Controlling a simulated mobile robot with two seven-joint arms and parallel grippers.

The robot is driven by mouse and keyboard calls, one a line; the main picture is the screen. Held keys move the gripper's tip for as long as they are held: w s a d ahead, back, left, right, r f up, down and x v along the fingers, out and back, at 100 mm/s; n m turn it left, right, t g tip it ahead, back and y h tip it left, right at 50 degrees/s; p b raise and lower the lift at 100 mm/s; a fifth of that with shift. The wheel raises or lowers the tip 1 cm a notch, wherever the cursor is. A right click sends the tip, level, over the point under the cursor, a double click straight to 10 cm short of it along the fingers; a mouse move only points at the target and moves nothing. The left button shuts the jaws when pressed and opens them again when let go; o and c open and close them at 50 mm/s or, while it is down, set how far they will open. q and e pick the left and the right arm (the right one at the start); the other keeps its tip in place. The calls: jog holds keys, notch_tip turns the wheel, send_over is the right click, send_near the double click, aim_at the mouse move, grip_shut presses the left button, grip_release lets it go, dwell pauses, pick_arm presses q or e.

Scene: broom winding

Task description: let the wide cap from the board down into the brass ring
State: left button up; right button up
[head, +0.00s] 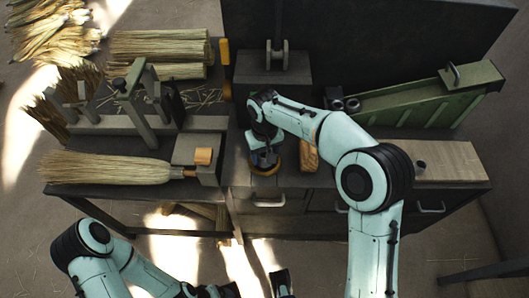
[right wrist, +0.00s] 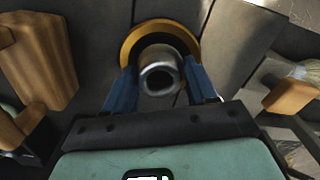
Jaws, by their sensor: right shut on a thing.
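The brass ring (head: 266,169) sits near the front edge of the bench in the head view, directly under my right gripper. In the right wrist view the ring (right wrist: 129,45) curves around behind the held piece. The board (head: 452,160) lies at the bench's right end. My left gripper (head: 255,287) is partly cut off at the bottom edge.
A wooden block (head: 309,154) stands close to the right of the ring. A broom (head: 110,168) lies left of it, by a block with an orange piece (head: 203,156). A green sloped tray (head: 420,98) is at the back right. Straw bundles (head: 160,47) fill the back left.

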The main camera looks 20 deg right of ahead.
jog(key=o, duration=1.1)
jog(key=shift+r, duration=0.1)
notch_tip(320, 180, up, 8)
jog(key=p, duration=0.6)
dwell(1.1)
